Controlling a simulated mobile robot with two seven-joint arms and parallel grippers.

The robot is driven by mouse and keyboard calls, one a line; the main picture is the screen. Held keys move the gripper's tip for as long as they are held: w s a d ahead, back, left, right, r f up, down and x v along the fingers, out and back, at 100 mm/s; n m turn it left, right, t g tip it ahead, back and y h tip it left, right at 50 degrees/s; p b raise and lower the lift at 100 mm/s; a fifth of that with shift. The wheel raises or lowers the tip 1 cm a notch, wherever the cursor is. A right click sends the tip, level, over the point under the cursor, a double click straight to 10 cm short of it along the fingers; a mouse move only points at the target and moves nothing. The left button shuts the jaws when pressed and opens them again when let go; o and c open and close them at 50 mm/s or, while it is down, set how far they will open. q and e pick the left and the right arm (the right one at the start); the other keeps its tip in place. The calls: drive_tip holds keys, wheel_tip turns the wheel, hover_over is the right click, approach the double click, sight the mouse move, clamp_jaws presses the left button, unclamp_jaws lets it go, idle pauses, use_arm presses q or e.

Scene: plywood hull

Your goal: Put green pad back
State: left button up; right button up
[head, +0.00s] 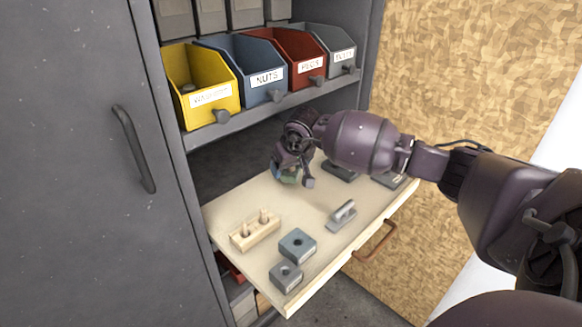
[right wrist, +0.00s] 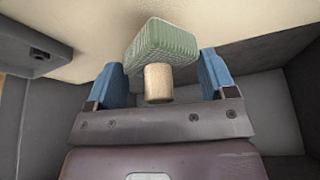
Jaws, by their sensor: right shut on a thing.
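The green pad (right wrist: 160,42) is a ribbed green block with a short wooden knob (right wrist: 158,83). In the right wrist view it sits between the blue fingertips of my right gripper (right wrist: 163,75), which is shut on it. In the head view my right gripper (head: 292,170) points down over the back of the pulled-out drawer board (head: 290,212). A bit of the green pad (head: 290,178) shows beneath it, mostly hidden by the gripper. I cannot tell whether the pad touches the board. My left gripper is not in view.
On the board are a wooden peg block (head: 255,232), two grey blocks with holes (head: 297,245) (head: 286,276), a grey handled piece (head: 342,215) and dark pieces (head: 340,170) at the back right. Labelled bins (head: 210,95) stand on the shelf above. A grey cabinet door (head: 75,170) is left.

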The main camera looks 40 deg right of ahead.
drive_tip(key=shift+w+f+b, duration=0.45)
drive_tip(key=shift+w+f, duration=0.2)
drive_tip(key=shift+w, duration=0.25)
drive_tip(key=shift+w+a+f+b, duration=0.1)
drive_tip(key=shift+w+f+b, duration=0.3)
drive_tip(key=shift+w+f, duration=0.1)
drive_tip(key=shift+w+f+b, duration=0.5)
drive_tip(key=shift+f+b, duration=0.1)
drive_tip(key=shift+f, duration=0.1)
drive_tip(key=shift+w+f, duration=0.25)
drive_tip(key=shift+w, duration=0.05)
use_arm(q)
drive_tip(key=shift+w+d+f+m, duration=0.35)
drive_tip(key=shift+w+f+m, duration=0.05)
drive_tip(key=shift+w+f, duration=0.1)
use_arm(e)
drive_tip(key=shift+r, duration=0.1)
